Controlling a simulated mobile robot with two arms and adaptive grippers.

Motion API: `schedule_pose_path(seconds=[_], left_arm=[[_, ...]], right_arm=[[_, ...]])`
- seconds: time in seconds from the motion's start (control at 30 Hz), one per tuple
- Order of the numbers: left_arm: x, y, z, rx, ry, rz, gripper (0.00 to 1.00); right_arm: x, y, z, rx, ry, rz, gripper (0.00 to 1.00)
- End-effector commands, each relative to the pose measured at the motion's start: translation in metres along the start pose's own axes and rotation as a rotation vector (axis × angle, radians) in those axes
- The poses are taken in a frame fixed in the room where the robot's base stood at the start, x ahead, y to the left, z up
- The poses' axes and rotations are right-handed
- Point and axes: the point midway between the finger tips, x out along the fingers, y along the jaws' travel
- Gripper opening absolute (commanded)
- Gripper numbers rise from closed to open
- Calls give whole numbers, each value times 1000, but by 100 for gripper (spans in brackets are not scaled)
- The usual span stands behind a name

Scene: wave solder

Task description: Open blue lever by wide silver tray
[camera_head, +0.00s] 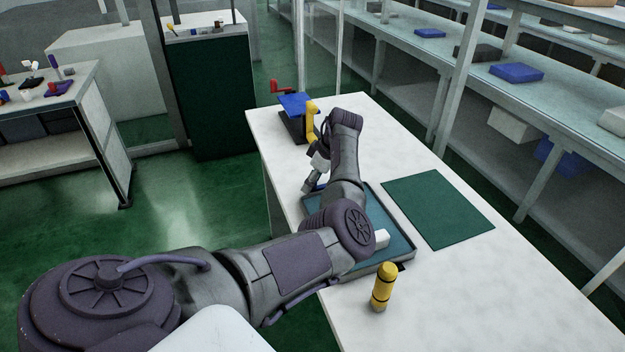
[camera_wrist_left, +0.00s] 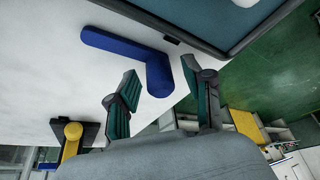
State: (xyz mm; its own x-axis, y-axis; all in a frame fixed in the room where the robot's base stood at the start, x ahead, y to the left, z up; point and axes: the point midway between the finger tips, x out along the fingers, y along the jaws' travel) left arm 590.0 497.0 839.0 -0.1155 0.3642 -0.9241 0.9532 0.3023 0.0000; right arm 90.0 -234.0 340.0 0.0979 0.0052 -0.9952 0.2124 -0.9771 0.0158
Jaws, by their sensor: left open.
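The blue lever (camera_wrist_left: 128,46) is an L-shaped bar beside the tray in the left wrist view. Its short end lies between the fingertips of my left gripper (camera_wrist_left: 158,70), which is open; I cannot tell whether either finger touches it. In the head view the left gripper (camera_head: 313,184) is low over the table, at the tray's far left corner. The arm and gripper hide most of the lever there. The wide tray (camera_head: 400,258) has a grey rim and a teal inside; its edge also shows in the left wrist view (camera_wrist_left: 190,36). My right gripper is not in view.
A yellow cylinder (camera_head: 383,287) stands near the tray's front right corner. A green mat (camera_head: 437,208) lies right of the tray. A fixture with a blue plate (camera_head: 295,103), a red handle and a yellow part (camera_head: 307,121) stands at the table's far end. Shelves line the right.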

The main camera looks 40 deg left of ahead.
Motion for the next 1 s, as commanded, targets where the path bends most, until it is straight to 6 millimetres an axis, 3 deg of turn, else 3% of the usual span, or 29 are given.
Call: schedule_pose_path(seconds=[0.17,0.47,1.0], left_arm=[[0,0,0,0,0,0,50],[0,0,0,0,0,0,0],[-1,1,-2,26,2,11,0]], right_arm=[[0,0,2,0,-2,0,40],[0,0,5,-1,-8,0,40],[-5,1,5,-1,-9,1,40]])
